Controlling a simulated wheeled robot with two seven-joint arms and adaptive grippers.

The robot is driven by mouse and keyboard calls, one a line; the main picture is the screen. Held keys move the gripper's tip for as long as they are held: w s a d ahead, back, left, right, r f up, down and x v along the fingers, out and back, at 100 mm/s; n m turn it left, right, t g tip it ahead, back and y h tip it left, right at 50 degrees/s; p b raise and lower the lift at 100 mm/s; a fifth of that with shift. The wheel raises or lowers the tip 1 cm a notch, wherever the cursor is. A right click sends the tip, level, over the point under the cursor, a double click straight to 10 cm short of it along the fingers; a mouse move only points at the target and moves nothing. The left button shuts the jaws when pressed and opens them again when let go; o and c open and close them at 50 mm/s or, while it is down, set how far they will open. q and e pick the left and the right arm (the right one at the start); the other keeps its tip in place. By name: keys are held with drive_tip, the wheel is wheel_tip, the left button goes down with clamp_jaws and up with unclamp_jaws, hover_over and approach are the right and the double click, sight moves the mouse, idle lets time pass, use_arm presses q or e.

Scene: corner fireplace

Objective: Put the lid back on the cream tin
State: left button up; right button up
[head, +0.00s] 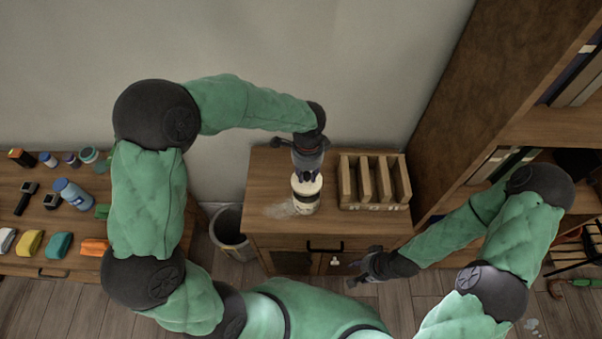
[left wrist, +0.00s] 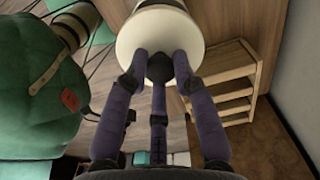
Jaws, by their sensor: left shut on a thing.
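The cream tin (head: 305,206) stands upright on the wooden cabinet top, left of the slotted wooden rack. Its round cream lid (head: 297,184) shows at the top of the tin, partly covered by my fingers. My left gripper (head: 307,177) points down from above and is shut on the lid. In the left wrist view the lid (left wrist: 143,30) is a pale disc with the fingertips (left wrist: 160,68) against it. I cannot tell whether the lid is fully seated. My right gripper (head: 364,268) is empty in front of the cabinet, with its fingers spread.
The slotted wooden rack (head: 374,182) stands close right of the tin. A pale smudge (head: 281,211) lies left of it on the cabinet top (head: 265,179). A waste bin (head: 231,228) stands left of the cabinet. A side table with several small items is farther left; a bookshelf is right.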

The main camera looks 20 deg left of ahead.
sight(307, 184)
use_arm(q)
drive_tip(key=shift+d, duration=0.1)
wheel_tip(307, 184, down, 4)
drive_tip(key=b, duration=0.3)
drive_tip(key=shift+f+b, duration=0.1)
drive_tip(key=shift+b, duration=0.2)
drive_tip(key=shift+f+b, duration=0.7)
drive_tip(key=shift+f, duration=0.45)
drive_tip(key=shift+p, duration=0.3)
drive_tip(key=shift+f, duration=0.1)
idle(1.5)
drive_tip(key=o, duration=1.5)
